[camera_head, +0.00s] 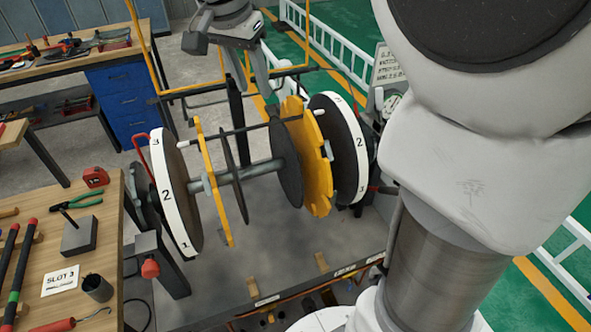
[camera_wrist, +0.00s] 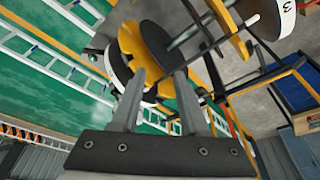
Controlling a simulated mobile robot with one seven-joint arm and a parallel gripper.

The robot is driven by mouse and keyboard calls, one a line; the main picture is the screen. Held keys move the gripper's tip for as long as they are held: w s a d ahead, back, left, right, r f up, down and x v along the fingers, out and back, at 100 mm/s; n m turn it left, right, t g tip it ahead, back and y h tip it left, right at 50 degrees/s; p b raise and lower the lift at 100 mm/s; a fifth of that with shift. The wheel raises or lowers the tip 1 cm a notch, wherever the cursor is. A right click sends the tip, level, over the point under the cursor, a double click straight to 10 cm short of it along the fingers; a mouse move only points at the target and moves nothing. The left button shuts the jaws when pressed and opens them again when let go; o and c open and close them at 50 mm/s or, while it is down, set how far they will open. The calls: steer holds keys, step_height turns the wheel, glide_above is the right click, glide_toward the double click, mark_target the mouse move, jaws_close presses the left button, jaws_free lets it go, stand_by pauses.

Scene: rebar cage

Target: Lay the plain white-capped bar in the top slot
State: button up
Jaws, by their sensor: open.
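A dark bar with white ends (camera_head: 255,127) lies across the top of the cage jig, spanning the two yellow slotted plates, the left one (camera_head: 213,190) and the right one (camera_head: 315,165). It appears to rest in their upper notches, but seating is too small to confirm. My gripper (camera_head: 256,93) is above the bar, fingers apart and empty, pointing down. In the wrist view my gripper (camera_wrist: 159,72) shows two spread fingers with nothing between them. The yellow plate also shows there (camera_wrist: 133,45).
White-rimmed end discs numbered 1 to 3 flank the jig, left (camera_head: 175,195) and right (camera_head: 350,150). A wooden bench (camera_head: 105,235) at left holds red-ended bars (camera_head: 22,265), a grey block (camera_head: 79,236) and a "SLOT 3" card (camera_head: 60,279). A yellow frame (camera_head: 155,60) stands behind.

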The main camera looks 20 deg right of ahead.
steer(key=s+f+n+t+y, duration=0.1)
steer(key=s+f+n, duration=0.2)
steer(key=s, duration=0.6)
steer(key=s+d+f+n+t+y, duration=0.1)
steer(key=s+f+n, duration=0.3)
steer(key=s, duration=0.5)
steer(key=n+t, duration=0.1)
steer(key=n, duration=0.1)
steer(key=shift+s+d+n+t, duration=0.2)
steer(key=shift+s+n+t, duration=0.1)
steer(key=shift+s+n, duration=0.1)
steer(key=shift+f+b, duration=0.5)
steer(key=shift+b, duration=0.05)
steer(key=shift+a, duration=0.2)
